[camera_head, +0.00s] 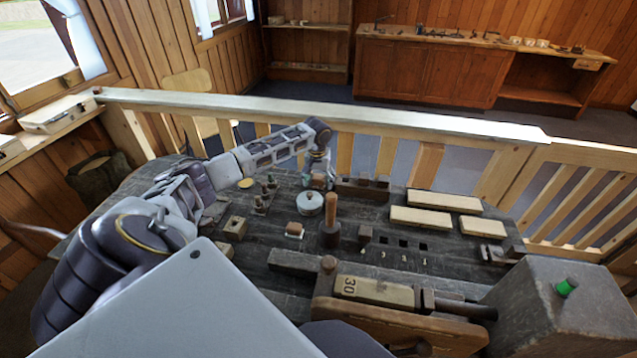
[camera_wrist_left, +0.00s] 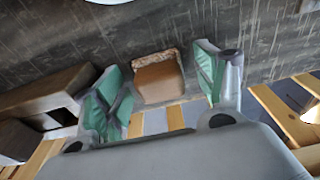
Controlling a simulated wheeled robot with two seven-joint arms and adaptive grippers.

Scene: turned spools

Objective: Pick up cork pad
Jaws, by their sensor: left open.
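The cork pad (camera_wrist_left: 158,80) shows in the left wrist view as a small brown block with a rough, speckled edge, on the dark bench top. My left gripper (camera_wrist_left: 160,88) is open, with a green-padded finger on each side of the pad and a visible gap to the right finger. In the head view my left gripper (camera_head: 318,172) points down at the far side of the bench, behind the round lidded tin, and largely hides the pad. Whether a finger touches the pad, I cannot tell. My right gripper is not in view.
The round pale tin (camera_head: 310,203) stands close in front of the left gripper. A dark slotted wooden block (camera_head: 363,189) is just right of it. A wooden-handled tool (camera_head: 330,225) stands upright nearer. Pale boards (camera_head: 420,218) lie right. A wooden railing (camera_head: 350,117) runs behind the bench.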

